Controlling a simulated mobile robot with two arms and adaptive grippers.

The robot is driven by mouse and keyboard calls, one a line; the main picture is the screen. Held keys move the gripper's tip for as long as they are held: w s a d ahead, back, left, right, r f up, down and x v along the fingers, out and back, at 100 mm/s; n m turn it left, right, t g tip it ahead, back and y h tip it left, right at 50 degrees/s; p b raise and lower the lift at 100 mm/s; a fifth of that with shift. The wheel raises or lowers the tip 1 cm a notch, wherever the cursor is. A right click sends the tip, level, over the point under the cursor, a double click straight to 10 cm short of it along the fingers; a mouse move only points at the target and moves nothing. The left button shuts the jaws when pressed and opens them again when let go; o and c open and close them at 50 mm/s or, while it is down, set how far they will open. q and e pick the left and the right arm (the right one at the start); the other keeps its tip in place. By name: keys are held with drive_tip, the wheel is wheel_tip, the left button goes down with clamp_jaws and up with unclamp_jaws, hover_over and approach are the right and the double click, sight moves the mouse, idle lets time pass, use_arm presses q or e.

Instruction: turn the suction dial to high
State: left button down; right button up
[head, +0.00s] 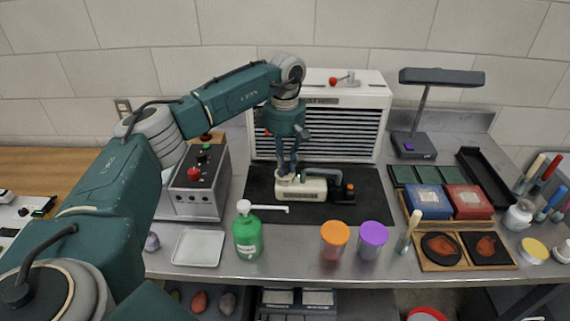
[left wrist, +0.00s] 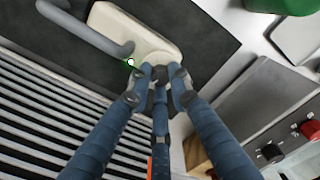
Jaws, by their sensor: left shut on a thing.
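A small cream hand-held vacuum (head: 312,190) with a dark handle lies on the black mat (head: 355,208); its right end is dark with an orange part. My left gripper (head: 285,177) points down at the vacuum's left end. In the left wrist view its fingertips (left wrist: 159,76) are closed around a small pale round knob, which looks like the suction dial (left wrist: 158,72), on the cream body (left wrist: 135,35). The fingers hide most of the dial, so its setting cannot be read. A small green light shows beside it. My right gripper is not in view.
A slatted white unit (head: 320,100) stands behind the mat. A grey control box (head: 197,203) with red and black knobs stands left. A green pump bottle (head: 247,237), an orange-lidded jar (head: 334,242) and a purple-lidded jar (head: 372,241) line the front edge.

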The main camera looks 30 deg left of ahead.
use_arm(q)
drive_tip(key=shift+r+m, duration=0.1)
drive_tip(key=shift+m, duration=0.4)
drive_tip(key=c, duration=1.6)
unclamp_jaws()
drive_tip(key=shift+r, duration=0.1)
wheel_tip(320, 180, up, 12)
drive_tip(key=shift+f, duration=0.1)
drive_tip(key=shift+f, duration=0.1)
